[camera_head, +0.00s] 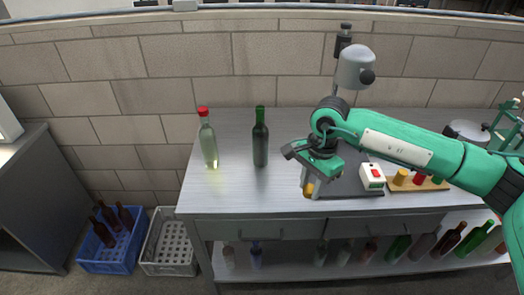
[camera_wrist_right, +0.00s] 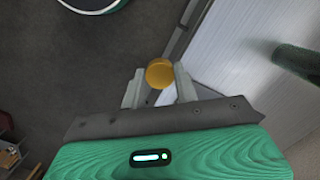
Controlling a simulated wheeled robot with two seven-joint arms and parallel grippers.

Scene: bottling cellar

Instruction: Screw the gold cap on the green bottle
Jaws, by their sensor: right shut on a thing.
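The dark green bottle (camera_head: 260,140) stands upright on the bench with no cap visible on its neck. A dark green bottle shape (camera_wrist_right: 298,62) also shows at the right edge of the right wrist view. My right gripper (camera_head: 311,186) is shut on a gold cap (camera_head: 309,189), near the front edge of the bench, to the right of the bottle and apart from it. In the right wrist view the gold cap (camera_wrist_right: 159,73) sits between the two fingertips. My left gripper is not in view.
A pale bottle with a red cap (camera_head: 208,143) stands left of the green one. A wooden tray (camera_head: 432,185) with gold and red pieces and a white box with a red button (camera_head: 372,176) are at the right. A grey-headed device (camera_head: 355,68) stands behind my arm.

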